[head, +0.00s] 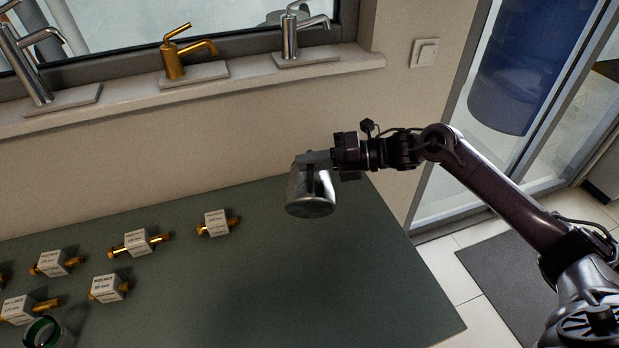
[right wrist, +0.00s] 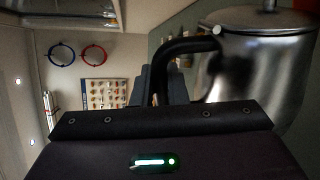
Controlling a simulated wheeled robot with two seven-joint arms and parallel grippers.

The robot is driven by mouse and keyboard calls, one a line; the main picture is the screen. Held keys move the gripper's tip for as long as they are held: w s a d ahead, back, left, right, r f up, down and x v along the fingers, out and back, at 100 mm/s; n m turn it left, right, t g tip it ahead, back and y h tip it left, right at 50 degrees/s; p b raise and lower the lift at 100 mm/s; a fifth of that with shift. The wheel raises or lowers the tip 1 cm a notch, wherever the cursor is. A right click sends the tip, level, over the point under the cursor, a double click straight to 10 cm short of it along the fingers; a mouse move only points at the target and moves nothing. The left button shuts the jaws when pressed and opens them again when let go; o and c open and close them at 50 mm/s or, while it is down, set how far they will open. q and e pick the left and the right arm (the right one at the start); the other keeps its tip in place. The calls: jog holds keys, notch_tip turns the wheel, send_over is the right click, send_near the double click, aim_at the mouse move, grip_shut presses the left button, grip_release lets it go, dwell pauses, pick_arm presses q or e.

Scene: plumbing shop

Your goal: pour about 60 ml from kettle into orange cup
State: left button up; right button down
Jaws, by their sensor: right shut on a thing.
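A shiny metal kettle (head: 308,193) hangs from my right gripper (head: 322,160) over the back right part of the green table. The right gripper is shut on the kettle's black handle (right wrist: 190,45), which shows in the right wrist view beside the metal body (right wrist: 262,75). The kettle appears to be held above the table top. I see no orange cup in either view. My left gripper is not in view.
Several white-labelled boxes with brass fittings (head: 141,242) stand on the left of the table (head: 270,290). A green-rimmed glass vessel (head: 42,331) is at the lower left edge. The table's middle and right are clear. Taps (head: 175,60) stand on the windowsill behind.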

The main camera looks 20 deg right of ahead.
aim_at(312, 187)
jog(key=shift+w+d+r+m+b, duration=0.2)
jog(key=shift+w+r+b, duration=0.1)
jog(key=shift+w, duration=0.25)
jog(key=shift+w+d+r+m+b, duration=0.15)
jog(key=shift+w+m+b, duration=0.1)
jog(key=shift+w, duration=0.25)
jog(key=shift+w+r, duration=0.1)
jog(key=shift+w, duration=0.15)
jog(key=shift+w+d+r+m+g+b, duration=0.25)
jog(key=shift+w+m+b, duration=0.15)
jog(key=shift+w+b, duration=0.15)
jog(key=shift+w+d+r+m+g+b, duration=0.2)
jog(key=shift+w+m+b, duration=0.2)
jog(key=shift+w, duration=0.25)
dwell(0.9)
